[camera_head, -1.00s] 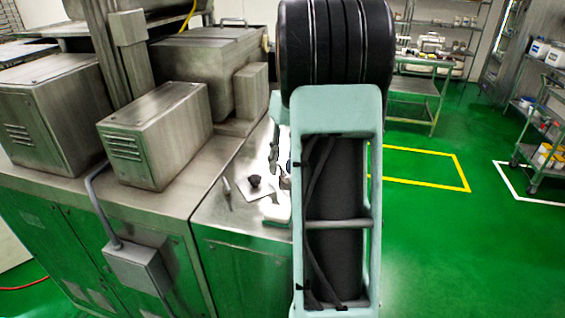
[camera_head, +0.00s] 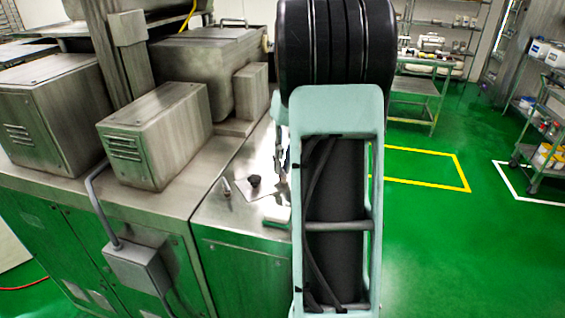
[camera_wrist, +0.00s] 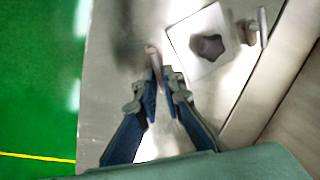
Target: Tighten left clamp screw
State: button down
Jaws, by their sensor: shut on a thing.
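My gripper (camera_wrist: 160,78) has its two blue-grey fingers close together on a slim metal screw (camera_wrist: 153,56) with a reddish tip, beside a square metal plate. Its lower part is hidden by the fingers. The plate (camera_wrist: 183,36) carries a dark lobed knob (camera_wrist: 207,47). Another slim pin-like screw (camera_wrist: 262,27) stands on the plate's far side from my gripper. In the head view the dark knob (camera_head: 254,181) and one small screw (camera_head: 227,187) show on the steel top. There my gripper is mostly hidden behind my arm. I cannot tell which screw is the left one.
Steel housings (camera_head: 155,135) stand left of the plate on the machine top, and a raised steel edge (camera_wrist: 265,85) runs beside it in the wrist view. Green floor (camera_head: 450,235) is open at right.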

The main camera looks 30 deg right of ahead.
jog(key=m+t, duration=0.1)
jog(key=m, duration=0.4)
jog(key=shift+s+h, duration=0.15)
jog(key=shift+h, duration=0.15)
jog(key=m, duration=0.5)
jog(key=shift+s+r+m+h+p, duration=0.1)
jog(key=shift+s+m+h+p, duration=0.1)
jog(key=shift+m+h+p, duration=0.2)
jog(key=m+h+p, duration=0.1)
jog(key=m, duration=0.4)
jog(key=shift+s+m+t+p, duration=0.15)
jog(key=shift+m+t+p, duration=0.15)
jog(key=c, duration=2.1)
grip_release()
notch_tip(320, 180, up, 12)
jog(key=s, duration=0.2)
jog(key=shift+s+a+f, duration=0.15)
jog(key=shift+a+f, duration=0.05)
